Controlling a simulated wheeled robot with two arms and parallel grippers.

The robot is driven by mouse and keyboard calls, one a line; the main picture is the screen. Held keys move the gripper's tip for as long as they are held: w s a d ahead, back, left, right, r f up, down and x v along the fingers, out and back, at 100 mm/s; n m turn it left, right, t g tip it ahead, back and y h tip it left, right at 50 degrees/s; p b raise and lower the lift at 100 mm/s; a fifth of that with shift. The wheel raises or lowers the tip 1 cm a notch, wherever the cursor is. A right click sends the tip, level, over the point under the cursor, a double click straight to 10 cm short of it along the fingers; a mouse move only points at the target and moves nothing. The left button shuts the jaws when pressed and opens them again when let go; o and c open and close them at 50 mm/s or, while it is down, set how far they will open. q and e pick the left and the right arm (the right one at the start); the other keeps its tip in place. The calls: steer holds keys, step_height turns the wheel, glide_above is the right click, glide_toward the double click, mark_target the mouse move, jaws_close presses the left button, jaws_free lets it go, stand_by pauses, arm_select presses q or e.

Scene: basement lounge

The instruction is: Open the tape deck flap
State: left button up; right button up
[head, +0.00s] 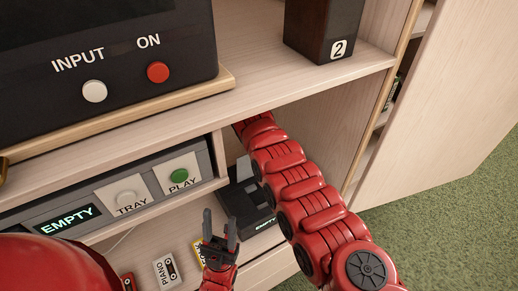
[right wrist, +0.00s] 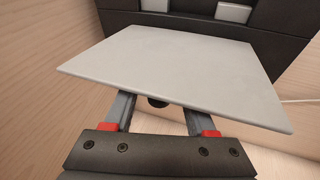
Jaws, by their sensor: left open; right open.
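The black tape deck (head: 262,207) with a small EMPTY display sits in the lower right compartment, partly hidden by my right arm. A light grey panel, apparently its flap, stands up at the deck in the head view (head: 244,168). In the right wrist view the flat grey flap (right wrist: 175,62) spans the picture in front of the black deck body (right wrist: 285,55). My open right gripper (right wrist: 160,112) has its finger ends hidden behind this panel; I cannot tell whether they touch it. My left gripper (head: 220,230) is open and empty, in front of the deck.
Cassettes lie on the lower shelf, including a white PIANO one (head: 166,270) and a yellow one (head: 198,252). A grey unit with TRAY and PLAY buttons (head: 110,186) stands left. The upper shelf (head: 265,85) overhangs my right arm. A cabinet door (head: 450,100) stands at right.

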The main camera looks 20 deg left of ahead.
steer(key=p+v, duration=0.1)
steer(key=v, duration=0.2)
steer(key=shift+p, duration=0.4)
steer(key=shift+v, duration=2)
